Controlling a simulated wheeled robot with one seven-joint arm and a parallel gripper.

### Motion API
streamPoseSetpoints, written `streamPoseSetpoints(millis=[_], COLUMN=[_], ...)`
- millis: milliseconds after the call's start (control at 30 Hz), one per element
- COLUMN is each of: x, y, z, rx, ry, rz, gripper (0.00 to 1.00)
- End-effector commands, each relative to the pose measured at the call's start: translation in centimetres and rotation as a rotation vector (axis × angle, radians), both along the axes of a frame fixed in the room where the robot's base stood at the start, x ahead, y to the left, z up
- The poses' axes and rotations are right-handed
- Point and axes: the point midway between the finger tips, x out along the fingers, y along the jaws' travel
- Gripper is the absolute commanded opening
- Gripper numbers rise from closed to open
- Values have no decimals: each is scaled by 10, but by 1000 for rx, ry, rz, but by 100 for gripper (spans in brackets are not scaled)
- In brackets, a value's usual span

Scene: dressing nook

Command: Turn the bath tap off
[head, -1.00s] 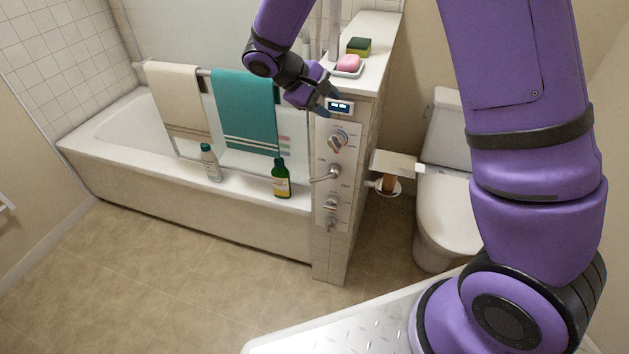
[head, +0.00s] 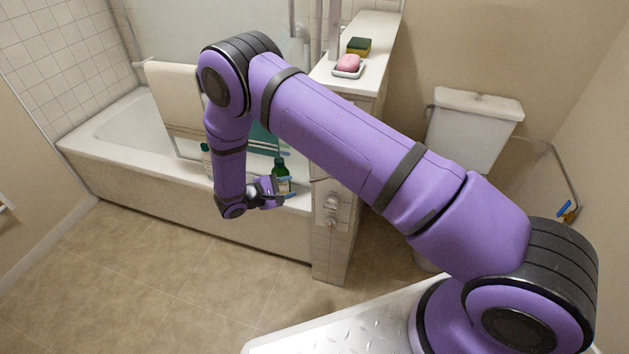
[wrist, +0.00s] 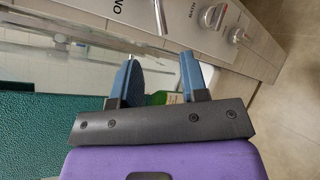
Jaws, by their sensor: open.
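The tap panel (head: 322,240) is on the end of the tiled wall by the bath; my arm hides its upper part in the head view. The tip of a metal lever (head: 318,180) shows beside my arm. In the wrist view the lever (wrist: 160,16) is beyond the fingertips, near the inverted word ON. A knob (wrist: 213,16) sits beside the label BATH; two lower knobs show in the head view, the upper one (head: 331,203) included. My gripper (head: 284,194) is open in front of the bath, left of the panel. Its two blue fingers (wrist: 159,72) appear apart from the lever.
A cream towel (head: 175,92) and a teal towel (head: 264,140) hang above. Pink soap (head: 348,63) and a sponge (head: 359,46) sit on the ledge. Floor in front is clear.

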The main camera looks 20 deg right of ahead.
Motion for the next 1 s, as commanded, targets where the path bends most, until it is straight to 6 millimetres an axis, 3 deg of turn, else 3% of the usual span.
streamPoseSetpoints(millis=[167, 600, 800, 1000], x=[3, 24, 30, 31], y=[-11, -78, -95, -99], z=[-6, -25, -30, -31], rx=[-5, -5, -4, -3], ry=[1, 2, 2, 1], rz=[3, 2, 2, 5], gripper=[41, 41, 41, 41])
